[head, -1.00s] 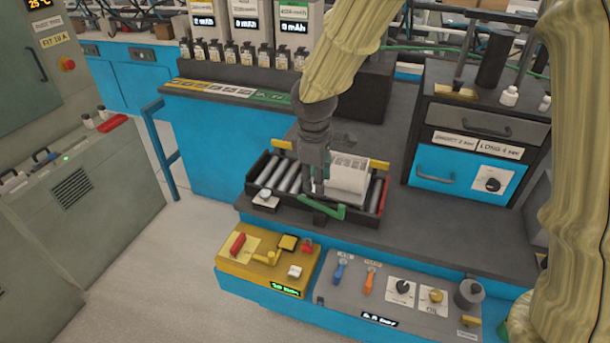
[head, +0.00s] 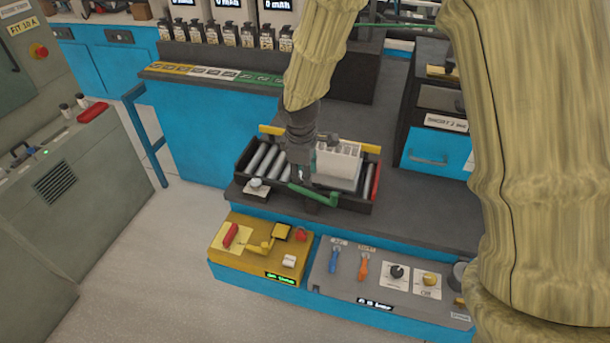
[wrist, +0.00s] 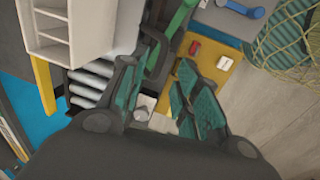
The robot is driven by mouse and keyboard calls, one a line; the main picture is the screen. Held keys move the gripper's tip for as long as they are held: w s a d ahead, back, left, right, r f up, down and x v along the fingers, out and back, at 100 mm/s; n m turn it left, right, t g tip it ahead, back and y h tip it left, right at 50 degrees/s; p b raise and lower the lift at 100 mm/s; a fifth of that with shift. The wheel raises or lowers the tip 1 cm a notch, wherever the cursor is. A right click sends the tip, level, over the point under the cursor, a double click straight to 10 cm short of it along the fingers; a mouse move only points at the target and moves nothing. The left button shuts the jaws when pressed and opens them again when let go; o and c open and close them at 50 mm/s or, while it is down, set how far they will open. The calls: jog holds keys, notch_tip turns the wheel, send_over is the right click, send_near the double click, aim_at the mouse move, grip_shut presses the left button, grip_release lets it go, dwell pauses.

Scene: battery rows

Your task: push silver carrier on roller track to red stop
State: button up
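The silver carrier (head: 337,166), a pale grey block with slots on top, sits on the right part of the roller track (head: 262,158). The red stop (head: 375,182) is at the track's right end, with a small gap to the carrier. My gripper (head: 302,176) is low over the track, just left of the carrier; contact cannot be told. In the wrist view the carrier (wrist: 88,28) is at upper left, outside my fingers. My gripper (wrist: 160,82) shows a gap between its teal-padded fingers, with nothing held.
A green lever (head: 313,195) crosses the track's front edge near my gripper. A yellow bar (head: 271,130) runs along the back. A yellow control box (head: 262,246) and a grey switch panel (head: 385,285) stand in front. Bare bench lies right of the track.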

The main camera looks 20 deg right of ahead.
jog(key=shift+w+d+f, duration=0.1)
jog(key=shift+w+f, duration=0.05)
jog(key=shift+f, duration=0.55)
jog(key=shift+w+f, duration=0.1)
jog(key=shift+f, duration=0.6)
grip_shut()
